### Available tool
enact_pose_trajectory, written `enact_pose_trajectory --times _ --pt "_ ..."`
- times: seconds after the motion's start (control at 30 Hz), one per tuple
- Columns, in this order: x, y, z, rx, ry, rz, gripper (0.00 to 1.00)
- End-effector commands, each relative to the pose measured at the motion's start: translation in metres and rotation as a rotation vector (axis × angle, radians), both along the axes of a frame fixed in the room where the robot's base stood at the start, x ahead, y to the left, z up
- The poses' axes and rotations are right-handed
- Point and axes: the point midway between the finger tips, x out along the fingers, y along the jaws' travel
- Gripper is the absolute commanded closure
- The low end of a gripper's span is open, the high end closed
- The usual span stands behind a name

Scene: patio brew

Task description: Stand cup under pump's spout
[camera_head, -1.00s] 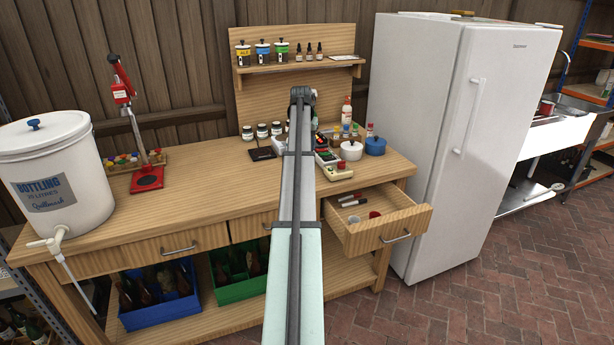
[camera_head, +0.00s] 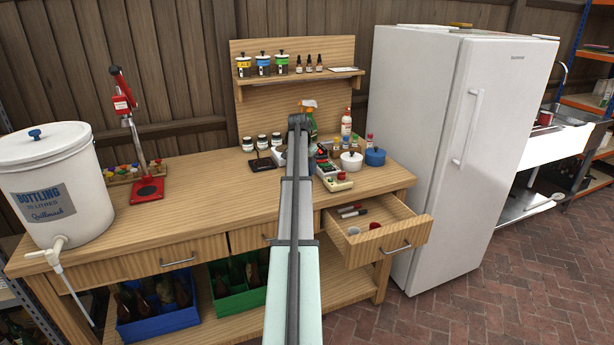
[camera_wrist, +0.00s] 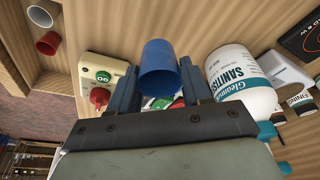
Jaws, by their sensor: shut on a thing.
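In the wrist view my gripper (camera_wrist: 160,84) is shut on a blue cup (camera_wrist: 158,68), which sits between its two fingers. In the head view my own arm hides the gripper and cup. A white bottle labelled as sanitiser (camera_wrist: 240,82) lies just right of the fingers in the wrist view. Teal parts (camera_wrist: 266,131) show beside it; I cannot tell whether they are its pump, and no spout shows clearly.
A cream box with a red knob (camera_wrist: 98,95) is close left of the fingers. The open drawer (camera_head: 385,245) holds a red cup (camera_wrist: 48,43) and a white cup (camera_wrist: 40,16). A spray bottle (camera_head: 310,117) stands behind my arm. The left-middle bench (camera_head: 205,190) is clear.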

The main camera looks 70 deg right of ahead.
Motion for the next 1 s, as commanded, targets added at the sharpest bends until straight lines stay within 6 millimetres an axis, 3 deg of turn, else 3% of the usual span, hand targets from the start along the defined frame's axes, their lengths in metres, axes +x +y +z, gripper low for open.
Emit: enact_pose_trajectory --times 0.33,0.73,0.77,1.0 --pt "0.000 0.000 -0.035 0.000 0.000 0.000 0.80" --pt "0.000 0.000 -0.040 0.001 0.000 0.000 0.80" --pt "0.000 0.000 -0.039 0.000 0.000 0.000 0.50" --pt "0.000 0.000 -0.039 0.000 0.000 0.000 0.27"
